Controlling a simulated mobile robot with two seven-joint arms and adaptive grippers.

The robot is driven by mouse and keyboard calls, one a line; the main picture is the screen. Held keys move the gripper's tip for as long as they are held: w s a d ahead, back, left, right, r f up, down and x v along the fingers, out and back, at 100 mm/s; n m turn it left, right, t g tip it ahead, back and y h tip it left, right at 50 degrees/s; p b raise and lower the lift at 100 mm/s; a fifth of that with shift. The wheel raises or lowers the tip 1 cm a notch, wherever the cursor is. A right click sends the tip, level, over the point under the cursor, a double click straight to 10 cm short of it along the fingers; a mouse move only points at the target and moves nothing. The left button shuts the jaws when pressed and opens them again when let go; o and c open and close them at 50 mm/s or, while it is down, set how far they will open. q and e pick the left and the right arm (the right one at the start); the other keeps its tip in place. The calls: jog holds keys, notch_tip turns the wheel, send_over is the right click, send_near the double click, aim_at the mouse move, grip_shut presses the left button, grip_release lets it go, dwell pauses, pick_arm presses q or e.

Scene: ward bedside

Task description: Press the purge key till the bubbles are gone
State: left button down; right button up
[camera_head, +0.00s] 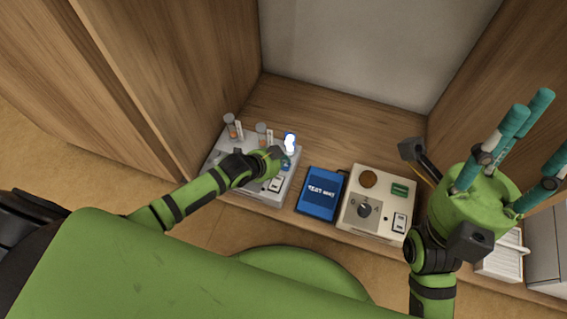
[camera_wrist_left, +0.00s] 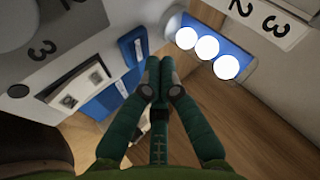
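A grey unit (camera_head: 255,190) with numbered labels stands at the left of the wooden surface. That view shows three bright round lights (camera_wrist_left: 207,47) on a blue panel and a pale rocker switch (camera_wrist_left: 80,88). I cannot tell which control is the purge key, or whether the fingertips touch anything. My right gripper (camera_head: 518,130) is open and empty.
A blue box (camera_head: 320,194) with white lettering lies right of the grey unit. Beside it stands a cream box (camera_head: 357,222) with a dial, a brown disc and a switch. Wooden walls (camera_head: 150,70) enclose the sides. The wooden surface behind the boxes is clear.

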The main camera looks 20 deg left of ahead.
pick_arm(q)
jog(key=shift+f, duration=0.1)
jog(key=shift+f, duration=0.3)
jog(key=shift+f+b, duration=0.3)
jog(key=shift+f, duration=0.1)
dwell(0.5)
jog(key=shift+r+p, duration=0.8)
jog(key=shift+p, duration=0.2)
notch_tip(320, 180, up, 5)
jog(key=p, duration=0.5)
jog(key=shift+r, duration=0.1)
